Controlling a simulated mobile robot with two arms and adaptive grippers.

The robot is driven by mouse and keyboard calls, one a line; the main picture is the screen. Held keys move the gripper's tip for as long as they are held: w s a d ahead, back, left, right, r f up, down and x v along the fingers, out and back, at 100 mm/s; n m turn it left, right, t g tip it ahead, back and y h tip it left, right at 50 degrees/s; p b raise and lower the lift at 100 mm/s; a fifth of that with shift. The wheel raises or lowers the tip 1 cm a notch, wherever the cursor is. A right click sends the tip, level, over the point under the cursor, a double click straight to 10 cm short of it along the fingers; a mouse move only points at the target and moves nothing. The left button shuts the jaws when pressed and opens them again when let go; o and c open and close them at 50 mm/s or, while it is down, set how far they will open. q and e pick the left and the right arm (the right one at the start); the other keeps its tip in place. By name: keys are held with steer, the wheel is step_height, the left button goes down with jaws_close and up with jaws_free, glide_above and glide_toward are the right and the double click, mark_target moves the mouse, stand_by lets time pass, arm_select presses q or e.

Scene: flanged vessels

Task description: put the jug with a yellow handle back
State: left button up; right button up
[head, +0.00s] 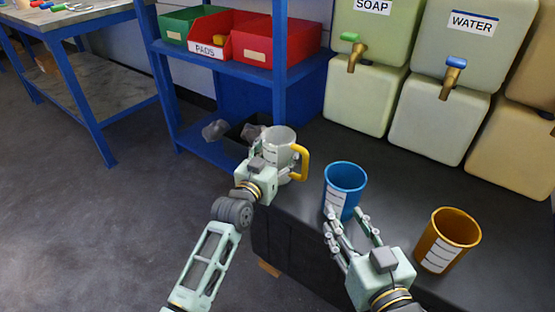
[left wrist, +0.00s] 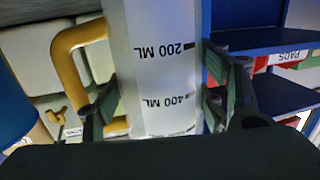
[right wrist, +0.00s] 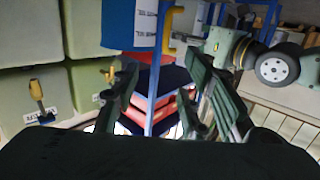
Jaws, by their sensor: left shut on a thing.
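The jug (head: 280,140) is pale, with a yellow handle (head: 302,162) facing right. It is upright at the left end of the dark counter; whether its base touches the counter is hidden. My left gripper (head: 270,160) is shut on the jug's body. In the left wrist view the jug (left wrist: 160,60) sits between the fingers, with printed 200 ML and 400 ML marks and its handle (left wrist: 68,75) to the left. My right gripper (head: 347,218) is open and empty in front of the blue cup (head: 346,180); it also shows open in the right wrist view (right wrist: 160,95).
An orange cup (head: 447,240) stands on the counter (head: 300,225) at right. Soap (head: 372,40) and water (head: 468,50) containers with taps line the back. A blue shelf (head: 225,68) with red and green bins is at left. A workbench (head: 65,18) stands far left.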

arm_select(q)
steer(key=shift+f, duration=0.45)
arm_select(e)
steer(key=shift+w+a+r+t, duration=0.1)
steer(key=shift+r+t, duration=0.2)
steer(key=shift+r, duration=0.25)
steer(key=shift+w+a+r+t, duration=0.1)
steer(key=shift+r+t, duration=0.2)
steer(key=shift+r, duration=0.25)
arm_select(q)
steer(key=shift+f, duration=0.1)
steer(key=o, duration=1.4)
arm_select(e)
steer(key=shift+r, duration=0.25)
